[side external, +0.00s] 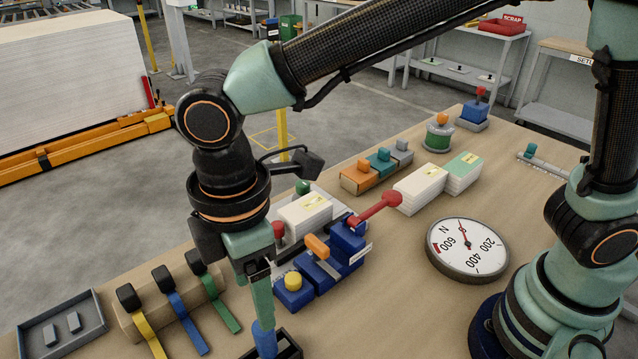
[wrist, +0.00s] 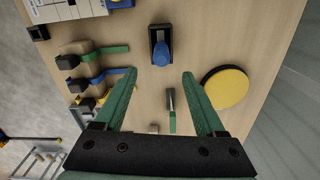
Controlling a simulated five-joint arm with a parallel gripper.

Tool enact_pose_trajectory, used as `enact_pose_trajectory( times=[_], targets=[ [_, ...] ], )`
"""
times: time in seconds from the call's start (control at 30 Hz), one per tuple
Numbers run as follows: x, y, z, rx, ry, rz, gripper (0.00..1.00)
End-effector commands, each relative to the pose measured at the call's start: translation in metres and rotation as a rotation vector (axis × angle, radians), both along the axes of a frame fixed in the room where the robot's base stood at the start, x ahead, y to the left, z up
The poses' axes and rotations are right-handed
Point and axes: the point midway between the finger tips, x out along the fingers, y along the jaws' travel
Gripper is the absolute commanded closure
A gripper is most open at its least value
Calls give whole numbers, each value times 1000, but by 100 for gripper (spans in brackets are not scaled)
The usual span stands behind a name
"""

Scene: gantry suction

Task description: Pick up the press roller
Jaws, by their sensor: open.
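A blue-handled item (side external: 265,340), which I take to be the press roller, stands in a dark holder (side external: 291,350) at the table's near edge. Its roller part is not clearly visible. In the wrist view, the blue handle (wrist: 161,54) shows in the dark holder (wrist: 153,38), just beyond the fingertips and centred between them. My gripper (side external: 262,312) points down over it, with the green fingers overlapping it in the side view. In the wrist view my gripper (wrist: 160,75) is open with nothing held between the fingers. Whether a finger touches the handle cannot be told.
Yellow, blue and green strapped tools lie on a tan block (side external: 130,318) to the left. A blue press-like device (side external: 342,246) with a red lever and a round dial (side external: 467,247) stand to the right. In the wrist view, a green-handled tool (wrist: 172,122) and yellow disc (wrist: 225,88) lie nearby.

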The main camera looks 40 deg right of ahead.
Motion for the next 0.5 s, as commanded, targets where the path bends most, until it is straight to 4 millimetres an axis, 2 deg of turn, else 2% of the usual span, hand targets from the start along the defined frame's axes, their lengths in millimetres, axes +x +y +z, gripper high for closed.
enact_pose_trajectory(
  times=[0.3, 0.5],
  targets=[
    [0, -1, -51, -3, 2, -3, 28],
    [0, -1, -64, -1, 1, -4, 28]
  ],
)
